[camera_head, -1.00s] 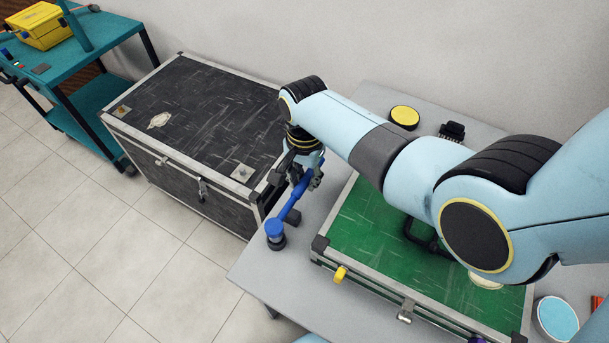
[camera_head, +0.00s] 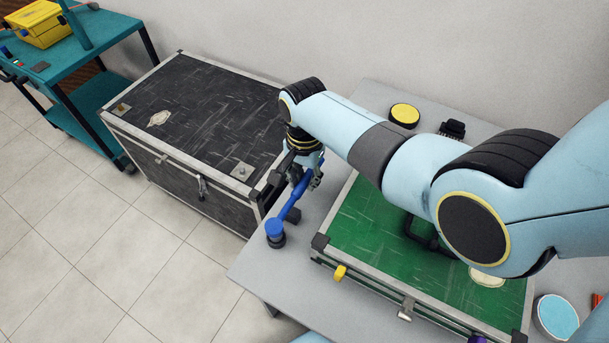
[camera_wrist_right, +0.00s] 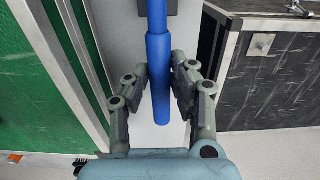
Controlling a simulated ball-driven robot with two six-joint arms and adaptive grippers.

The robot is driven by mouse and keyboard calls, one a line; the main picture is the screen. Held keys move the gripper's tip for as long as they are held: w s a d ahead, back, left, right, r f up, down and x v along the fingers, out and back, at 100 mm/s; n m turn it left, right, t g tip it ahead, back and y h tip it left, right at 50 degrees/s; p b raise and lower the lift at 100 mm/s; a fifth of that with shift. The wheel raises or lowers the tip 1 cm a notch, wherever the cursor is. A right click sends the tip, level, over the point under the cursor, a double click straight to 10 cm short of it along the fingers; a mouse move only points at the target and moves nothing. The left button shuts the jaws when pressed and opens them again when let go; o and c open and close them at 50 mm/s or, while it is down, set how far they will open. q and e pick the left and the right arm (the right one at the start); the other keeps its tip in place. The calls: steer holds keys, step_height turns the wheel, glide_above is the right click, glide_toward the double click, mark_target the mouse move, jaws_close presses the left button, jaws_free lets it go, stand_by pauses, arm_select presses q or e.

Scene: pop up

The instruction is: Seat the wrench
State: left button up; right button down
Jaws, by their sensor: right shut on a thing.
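The blue wrench (camera_head: 289,208) slants beside the front left corner of the green case. Its round blue head appears at or just above a small dark round piece (camera_head: 277,241) near the table's left edge; I cannot tell whether it is seated. My right gripper (camera_head: 304,182) is shut on the upper handle of the wrench. In the right wrist view the blue handle (camera_wrist_right: 160,88) passes between the fingers, and its far end runs out of the picture at the top. My left gripper is not in view.
The green case (camera_head: 370,235) lies on the grey table (camera_head: 262,283), close to the right of the wrench. A black case (camera_head: 190,120) stands to the left. A yellow-topped round item (camera_head: 404,116) sits behind. A teal cart (camera_head: 85,60) is at the far left.

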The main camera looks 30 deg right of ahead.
steer(key=shift+f+b, duration=0.7)
steer(key=shift+f, duration=0.45)
steer(key=c, duration=1)
jaws_free()
steer(key=shift+c, duration=0.2)
step_height(320, 180, up, 12)
